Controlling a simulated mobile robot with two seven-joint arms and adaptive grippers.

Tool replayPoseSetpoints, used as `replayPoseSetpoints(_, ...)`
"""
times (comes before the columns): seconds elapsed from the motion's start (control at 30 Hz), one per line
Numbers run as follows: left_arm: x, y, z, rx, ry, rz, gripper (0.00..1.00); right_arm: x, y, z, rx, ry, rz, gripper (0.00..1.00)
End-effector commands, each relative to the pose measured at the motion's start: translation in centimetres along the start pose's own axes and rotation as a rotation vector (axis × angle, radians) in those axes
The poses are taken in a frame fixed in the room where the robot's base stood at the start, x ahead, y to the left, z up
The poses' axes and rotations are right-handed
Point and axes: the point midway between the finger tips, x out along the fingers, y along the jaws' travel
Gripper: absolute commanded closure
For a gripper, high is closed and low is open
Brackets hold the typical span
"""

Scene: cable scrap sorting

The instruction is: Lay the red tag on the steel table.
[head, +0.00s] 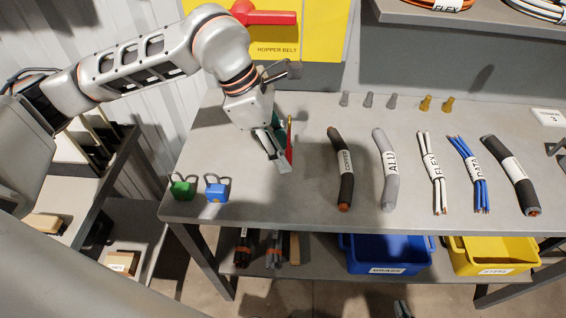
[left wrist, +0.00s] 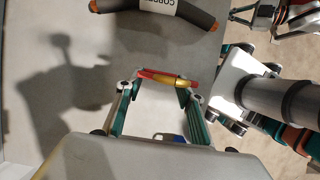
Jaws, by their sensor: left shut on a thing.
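My left gripper (head: 277,150) hangs over the left part of the grey steel table (head: 280,200). It is shut on the red tag (head: 289,142), which shows as a thin red strip beside the fingers. In the left wrist view the left gripper (left wrist: 160,88) has the red tag (left wrist: 150,74) across its fingertips, with a yellow part along it. The tag appears held above the tabletop; the exact gap is hard to tell. A grey part at the bottom edge of the head view looks like the tip of my right gripper (head: 401,308), too little shown to judge.
A green padlock (head: 181,189) and a blue padlock (head: 216,192) lie at the table's left front corner. Several labelled cable pieces lie to the right, the nearest a dark one (head: 344,185). Small grey and brass pieces stand behind. Bare tabletop lies around the gripper.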

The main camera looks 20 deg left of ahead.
Motion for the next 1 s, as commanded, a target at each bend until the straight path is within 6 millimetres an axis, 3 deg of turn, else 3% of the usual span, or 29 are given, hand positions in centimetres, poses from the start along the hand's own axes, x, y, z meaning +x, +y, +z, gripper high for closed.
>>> replayPoseSetpoints(0.17,0.9,0.0,-0.4,0.000,-0.001,0.000,0.74,0.0,0.0,0.3,-0.001,-0.004,0.000,1.00)
replayPoseSetpoints(0.43,4.2,0.0,-1.7,0.000,0.000,-0.001,0.74,0.2,-0.2,1.0,-0.006,-0.015,-0.002,1.00)
replayPoseSetpoints(0.83,4.6,0.0,-1.9,0.000,0.000,0.001,0.74,0.3,0.0,0.7,-0.007,-0.008,0.000,1.00)
replayPoseSetpoints(0.9,4.6,0.0,-1.9,0.001,-0.001,0.001,0.50,0.3,0.0,0.7,-0.007,-0.007,0.001,1.00)
replayPoseSetpoints(1.0,4.5,0.0,-1.9,0.001,-0.001,0.001,0.46,0.3,0.0,0.6,-0.007,-0.007,0.001,1.00)
